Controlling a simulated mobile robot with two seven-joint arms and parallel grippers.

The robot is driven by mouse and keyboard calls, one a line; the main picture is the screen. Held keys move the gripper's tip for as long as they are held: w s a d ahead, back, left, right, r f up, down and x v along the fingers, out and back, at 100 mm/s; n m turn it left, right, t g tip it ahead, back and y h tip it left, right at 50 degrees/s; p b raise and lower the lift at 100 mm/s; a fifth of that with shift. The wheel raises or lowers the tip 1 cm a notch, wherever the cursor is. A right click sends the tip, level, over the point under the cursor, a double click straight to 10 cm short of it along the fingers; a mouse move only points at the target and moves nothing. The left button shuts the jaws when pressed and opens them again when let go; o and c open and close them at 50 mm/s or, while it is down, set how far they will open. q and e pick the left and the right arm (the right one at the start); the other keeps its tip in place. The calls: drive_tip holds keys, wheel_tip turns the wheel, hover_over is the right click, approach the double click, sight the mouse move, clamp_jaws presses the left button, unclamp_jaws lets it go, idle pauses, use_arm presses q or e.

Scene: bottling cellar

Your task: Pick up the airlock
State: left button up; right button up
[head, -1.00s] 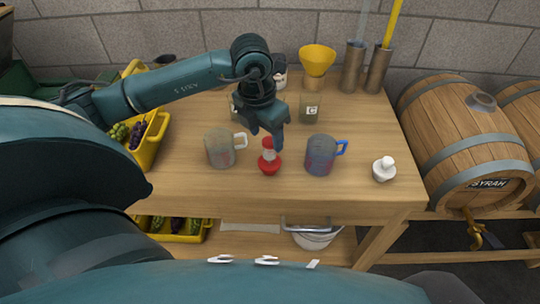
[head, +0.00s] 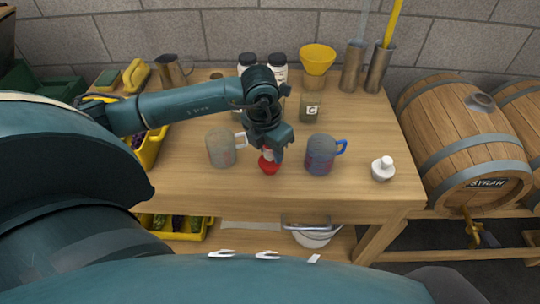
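The airlock (head: 268,167), a small piece with a red base and a paler middle, stands upright on the wooden table between two mugs. My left gripper (head: 271,153) comes down from above and covers its upper part. Its fingers are right at the airlock, one showing just right of it. I cannot tell whether they touch it or are closed on it. The airlock's base still appears to be on the table. My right gripper is not in view.
A grey mug (head: 221,149) stands close on the left, a blue-handled mug (head: 320,155) on the right. A white knobbed piece (head: 383,170) is farther right. A small labelled jar (head: 311,108) and yellow funnel (head: 318,60) stand behind. The front table strip is clear.

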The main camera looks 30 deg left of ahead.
use_arm(q)
drive_tip(key=c, duration=0.5)
drive_tip(key=shift+r, duration=0.1)
